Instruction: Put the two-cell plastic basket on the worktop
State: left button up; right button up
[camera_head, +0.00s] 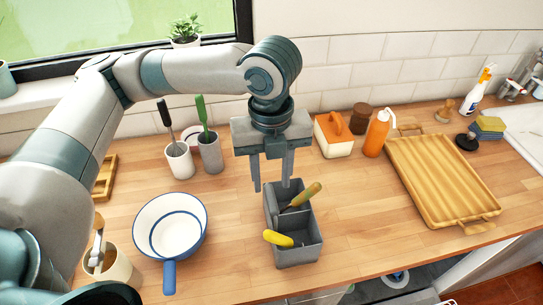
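The grey two-cell plastic basket (298,256) stands upright on the wooden worktop (360,225), near its front edge. A yellow item (278,239) lies in its near cell, and an olive item with a tan end (305,195) leans out across the middle. My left gripper (271,187) points down at the basket's far end with its two fingers apart and nothing visible between them. One fingertip is left of the basket's far corner and the other overlaps its far end. I cannot tell whether they touch it. My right gripper is not in view.
A white pan (170,225) with a blue handle is left of the basket. Two utensil cups (180,161) stand behind it. An orange bottle (377,134) and a butter-dish-like box (334,136) stand at the back. A ribbed wooden tray (440,180) is at right; worktop between tray and basket is clear.

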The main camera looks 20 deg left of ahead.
pick_arm(q)
notch_tip(320, 180, up, 7)
jog(key=b, duration=0.1)
dwell(0.7)
